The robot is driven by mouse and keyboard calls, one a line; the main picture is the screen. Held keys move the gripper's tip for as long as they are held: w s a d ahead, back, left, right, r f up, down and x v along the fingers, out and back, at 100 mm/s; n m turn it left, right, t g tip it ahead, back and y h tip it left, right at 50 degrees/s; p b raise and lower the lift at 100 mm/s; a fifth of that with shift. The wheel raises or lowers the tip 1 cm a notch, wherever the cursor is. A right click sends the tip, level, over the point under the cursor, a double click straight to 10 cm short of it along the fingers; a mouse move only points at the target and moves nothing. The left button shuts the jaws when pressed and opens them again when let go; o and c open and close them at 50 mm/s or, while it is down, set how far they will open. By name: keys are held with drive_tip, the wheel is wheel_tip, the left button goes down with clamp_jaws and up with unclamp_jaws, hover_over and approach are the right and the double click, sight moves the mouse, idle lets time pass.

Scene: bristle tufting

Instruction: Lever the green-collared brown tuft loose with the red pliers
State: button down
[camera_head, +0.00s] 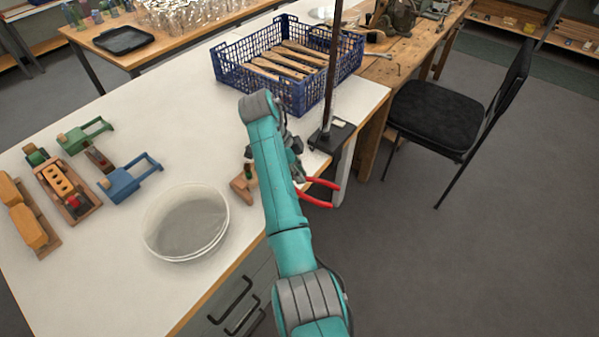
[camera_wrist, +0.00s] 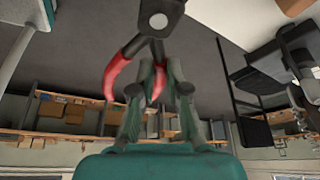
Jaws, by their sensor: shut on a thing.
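The red pliers (camera_head: 324,203) are in my gripper (camera_head: 298,178), beside the table's right edge. Their red handles point right, out over the floor. In the wrist view, my gripper (camera_wrist: 158,88) is shut on the pliers (camera_wrist: 117,76), with the dark pivot above the fingers. The pliers' jaw tips are hidden by my arm in the head view and not clear in the wrist view. A small wooden block (camera_head: 240,188) stands just left of my arm, with a small green-and-brown piece (camera_head: 249,172) at it, possibly the green-collared tuft. My arm partly hides this spot.
A blue crate (camera_head: 232,72) of wooden handles and a dark stand (camera_head: 331,137) are behind. A black chair (camera_head: 433,115) stands right.

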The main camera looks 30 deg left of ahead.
drive_tip(key=shift+s+a+f, duration=0.1)
drive_tip(key=shift+a+f, duration=0.4)
drive_tip(key=shift+f, duration=0.3)
drive_tip(key=shift+s+a+f, duration=0.1)
drive_tip(key=shift+a+f, duration=0.45)
drive_tip(key=shift+f, duration=0.2)
drive_tip(key=shift+s+a+f, duration=0.1)
drive_tip(key=shift+a+f, duration=0.4)
drive_tip(key=shift+f, duration=0.3)
drive_tip(key=shift+a, duration=0.55)
drive_tip(key=shift+s+a, duration=0.2)
drive_tip(key=shift+a, duration=0.5)
drive_tip(key=shift+d+f+y, duration=0.15)
drive_tip(key=shift+f+y, duration=0.45)
drive_tip(key=shift+y, duration=0.2)
idle(2.3)
drive_tip(key=shift+w+d+r, duration=0.1)
drive_tip(key=shift+w+d, duration=0.1)
drive_tip(key=shift+d, duration=0.9)
